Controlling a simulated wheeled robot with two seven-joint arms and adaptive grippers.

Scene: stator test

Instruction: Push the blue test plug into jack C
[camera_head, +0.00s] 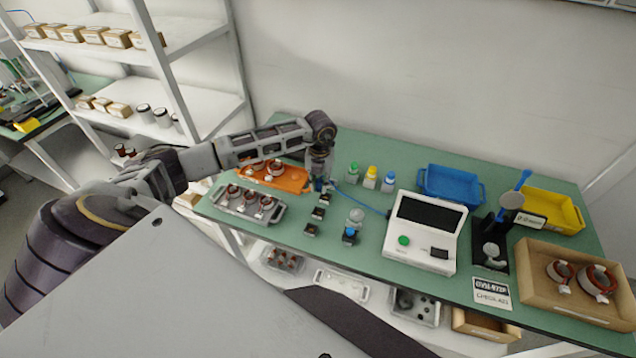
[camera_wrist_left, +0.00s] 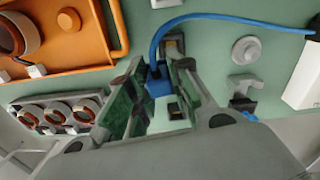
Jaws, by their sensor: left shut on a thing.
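My left gripper (camera_head: 320,184) is above the small jacks on the green table, pointing down. In the left wrist view it is shut on the blue test plug (camera_wrist_left: 157,84), whose blue cable (camera_wrist_left: 205,17) arcs away to the right. Small dark jack blocks (camera_head: 318,213) stand in a row just below and in front of the gripper; one shows beyond the plug in the left wrist view (camera_wrist_left: 173,44). Another lies between the fingers (camera_wrist_left: 177,109). I cannot read the letters, so I cannot tell which is jack C. The plug's tip is hidden. My right gripper is not in view.
A white tester (camera_head: 422,246) with a green button stands right of the jacks. An orange tray (camera_head: 294,184) and a grey tray (camera_head: 272,217) with stators lie left. A dark block with a blue top (camera_head: 349,237) and small bottles (camera_head: 371,178) are close by.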

